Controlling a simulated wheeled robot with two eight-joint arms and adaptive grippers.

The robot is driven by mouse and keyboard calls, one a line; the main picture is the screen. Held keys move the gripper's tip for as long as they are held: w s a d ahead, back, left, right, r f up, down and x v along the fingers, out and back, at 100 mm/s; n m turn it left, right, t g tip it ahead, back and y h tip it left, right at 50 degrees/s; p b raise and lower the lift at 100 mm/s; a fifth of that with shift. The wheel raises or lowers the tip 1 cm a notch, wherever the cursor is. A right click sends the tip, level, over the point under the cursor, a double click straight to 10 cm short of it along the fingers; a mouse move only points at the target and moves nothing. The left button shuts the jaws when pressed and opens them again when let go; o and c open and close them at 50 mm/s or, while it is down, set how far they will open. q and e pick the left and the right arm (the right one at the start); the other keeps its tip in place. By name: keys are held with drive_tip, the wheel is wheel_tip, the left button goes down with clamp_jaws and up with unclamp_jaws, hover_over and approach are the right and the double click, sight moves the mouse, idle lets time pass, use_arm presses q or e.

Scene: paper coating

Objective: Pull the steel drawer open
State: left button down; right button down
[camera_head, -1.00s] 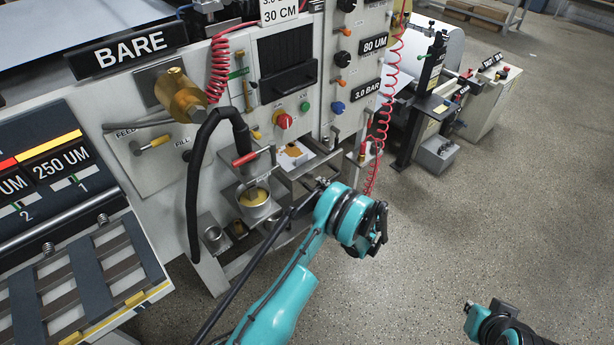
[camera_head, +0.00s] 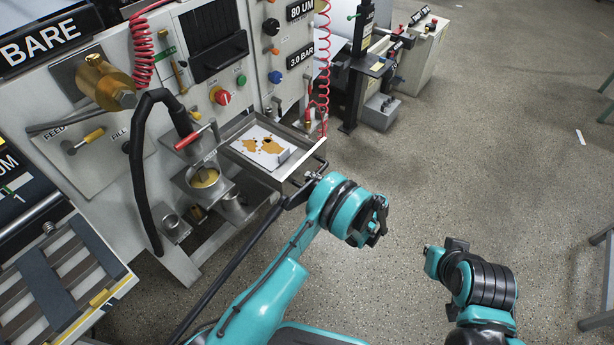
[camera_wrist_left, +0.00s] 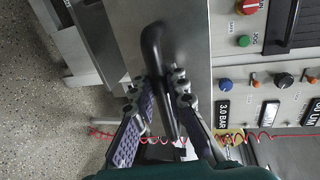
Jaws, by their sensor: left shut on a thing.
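The steel drawer (camera_head: 235,130) stands out from the machine's front. A white sheet (camera_head: 262,145) with orange-brown stains lies inside it. Its dark bar handle (camera_wrist_left: 152,45) runs between my left fingers in the left wrist view, in front of the drawer's plain steel face (camera_wrist_left: 190,45). My left gripper (camera_head: 300,190) is shut on this handle at the drawer's front; the left wrist view also shows its fingers (camera_wrist_left: 157,88). My right gripper (camera_head: 435,258) is off to the right over the floor, away from the drawer, and its jaws are not clear.
A cup of yellow liquid (camera_head: 205,178) and a steel cup (camera_head: 173,228) stand left of the drawer, near a black hose (camera_head: 140,180). A coiled red hose (camera_head: 323,75) hangs behind the drawer.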

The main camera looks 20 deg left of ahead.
use_arm(q)
drive_tip(key=shift+d, duration=0.1)
drive_tip(key=c, duration=1.5)
unclamp_jaws()
drive_tip(key=v, duration=1.2)
